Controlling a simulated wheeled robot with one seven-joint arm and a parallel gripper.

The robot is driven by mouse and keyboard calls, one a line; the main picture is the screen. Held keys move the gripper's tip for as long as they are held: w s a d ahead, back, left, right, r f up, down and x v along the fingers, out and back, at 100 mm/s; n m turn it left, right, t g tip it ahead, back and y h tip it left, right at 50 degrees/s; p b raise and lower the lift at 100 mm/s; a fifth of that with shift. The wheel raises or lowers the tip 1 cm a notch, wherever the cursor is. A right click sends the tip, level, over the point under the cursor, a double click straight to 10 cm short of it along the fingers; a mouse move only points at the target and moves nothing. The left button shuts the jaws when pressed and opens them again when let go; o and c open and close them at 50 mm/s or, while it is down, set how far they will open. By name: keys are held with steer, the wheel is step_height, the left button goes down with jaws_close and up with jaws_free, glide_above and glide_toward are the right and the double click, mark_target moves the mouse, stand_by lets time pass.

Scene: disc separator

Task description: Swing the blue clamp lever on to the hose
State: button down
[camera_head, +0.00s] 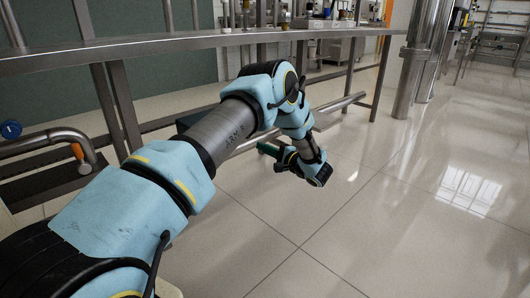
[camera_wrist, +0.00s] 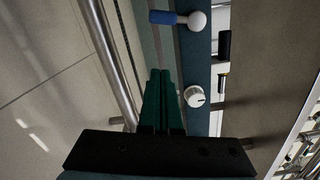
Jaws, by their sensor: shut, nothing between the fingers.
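In the wrist view, a short blue lever-like part (camera_wrist: 163,17) with a white ball (camera_wrist: 197,20) at its right end lies across a blue-grey panel at the top. I cannot tell for sure that it is the clamp lever. My gripper (camera_wrist: 160,72) has its green fingers together with nothing between them, below the blue part in the picture and apart from it. In the head view my gripper (camera_head: 267,149) is beyond my arm, low beside the steel bench. I cannot make out a hose for certain in either view.
A white round dial (camera_wrist: 194,96) sits on the panel right of my fingers. A steel pipe (camera_wrist: 107,65) runs along their left. In the head view a steel bench (camera_head: 180,42) crosses behind my arm, a curved pipe (camera_head: 45,141) is at left, and tiled floor (camera_head: 400,220) is clear at right.

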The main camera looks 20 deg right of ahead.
steer(key=w+a+r+b, duration=0.1)
steer(key=w+a+b, duration=0.2)
steer(key=a, duration=0.3)
steer(key=shift+w+a, duration=0.3)
steer(key=shift+w, duration=0.35)
steer(key=shift+r, duration=0.15)
steer(key=shift+a+m+p, duration=0.1)
steer(key=shift+m+p, duration=0.2)
steer(key=shift+p, duration=0.6)
